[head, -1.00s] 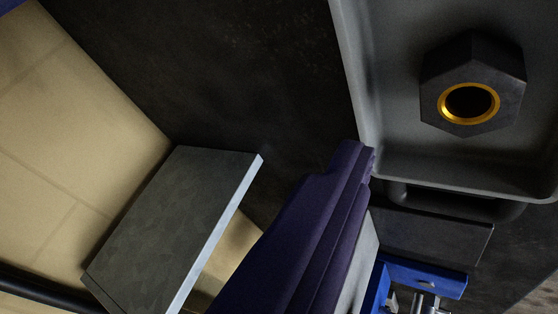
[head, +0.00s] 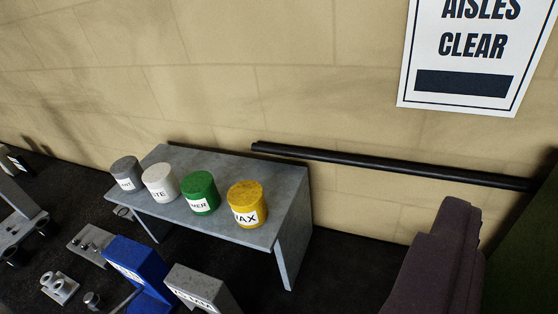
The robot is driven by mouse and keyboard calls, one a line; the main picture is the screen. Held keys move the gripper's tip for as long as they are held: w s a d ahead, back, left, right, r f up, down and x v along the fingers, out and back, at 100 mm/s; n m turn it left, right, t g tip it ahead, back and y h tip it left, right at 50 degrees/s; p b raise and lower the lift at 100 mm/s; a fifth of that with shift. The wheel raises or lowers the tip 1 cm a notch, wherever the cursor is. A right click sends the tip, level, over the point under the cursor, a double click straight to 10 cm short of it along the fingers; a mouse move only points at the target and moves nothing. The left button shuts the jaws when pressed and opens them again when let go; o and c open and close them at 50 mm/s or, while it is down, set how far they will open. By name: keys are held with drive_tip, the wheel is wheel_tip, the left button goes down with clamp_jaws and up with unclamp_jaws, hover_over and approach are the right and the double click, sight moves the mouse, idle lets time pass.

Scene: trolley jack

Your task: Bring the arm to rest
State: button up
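My gripper is not in view; no fingertips show in the head view. A dark purple, ridged shape (head: 435,265) rises from the bottom edge at the lower right. I cannot tell what it is. No object shows as held.
A grey bench (head: 290,215) stands by the tan block wall (head: 200,60). It bears grey (head: 126,172), white (head: 160,182), green (head: 200,192) and yellow (head: 247,203) tubs. Blue (head: 138,265) and grey (head: 200,290) blocks stand before it. A black bar (head: 400,166) runs along the wall.

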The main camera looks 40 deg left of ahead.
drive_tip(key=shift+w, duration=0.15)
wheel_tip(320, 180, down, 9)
drive_tip(key=b, duration=0.9)
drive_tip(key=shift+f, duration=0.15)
